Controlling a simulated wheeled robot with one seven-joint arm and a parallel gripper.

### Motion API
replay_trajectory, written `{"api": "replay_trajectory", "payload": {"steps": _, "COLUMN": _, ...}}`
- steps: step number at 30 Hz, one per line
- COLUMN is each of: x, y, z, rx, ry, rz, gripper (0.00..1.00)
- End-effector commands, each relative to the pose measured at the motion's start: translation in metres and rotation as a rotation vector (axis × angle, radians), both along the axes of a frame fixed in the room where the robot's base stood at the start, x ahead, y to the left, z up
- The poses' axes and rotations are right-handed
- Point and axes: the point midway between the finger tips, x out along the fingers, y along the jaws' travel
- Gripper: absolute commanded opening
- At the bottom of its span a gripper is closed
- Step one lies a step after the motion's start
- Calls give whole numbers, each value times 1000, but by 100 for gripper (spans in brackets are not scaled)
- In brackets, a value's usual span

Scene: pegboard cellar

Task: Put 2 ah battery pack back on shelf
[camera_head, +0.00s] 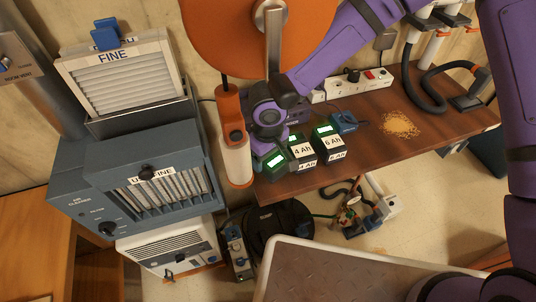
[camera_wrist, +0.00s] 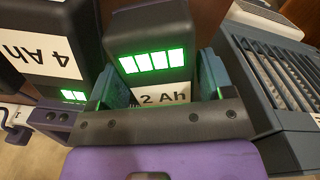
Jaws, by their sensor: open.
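The 2 Ah battery pack (camera_wrist: 150,32) is dark, with green charge bars and a white "2 Ah" label, in the wrist view. My gripper (camera_wrist: 161,82) is open, with one blue-grey finger on each side of this pack. Whether the fingers touch it I cannot tell. In the head view the pack (camera_head: 276,161) is at the left front end of the brown wooden shelf (camera_head: 365,150), beneath my gripper (camera_head: 268,142). Its underside is hidden, so its contact with the shelf is unclear.
The 4 Ah pack (camera_head: 302,151) and 6 Ah pack (camera_head: 329,143) stand close on the right. An orange-and-white cylinder (camera_head: 235,150) and the air cleaner (camera_head: 145,180) crowd the left. A power strip (camera_head: 355,84) and sawdust pile (camera_head: 400,124) lie farther right.

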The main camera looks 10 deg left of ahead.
Motion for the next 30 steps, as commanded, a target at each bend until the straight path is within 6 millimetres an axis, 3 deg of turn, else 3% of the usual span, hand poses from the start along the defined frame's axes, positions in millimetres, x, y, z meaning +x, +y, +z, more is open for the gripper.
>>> {"api": "replay_trajectory", "payload": {"steps": 16, "x": 1, "y": 0, "z": 67, "rx": 0, "ry": -3, "rz": -1, "gripper": 74}}
{"api": "replay_trajectory", "payload": {"steps": 30, "x": 0, "y": 0, "z": 77, "rx": 0, "ry": 0, "rz": 0, "gripper": 74}}
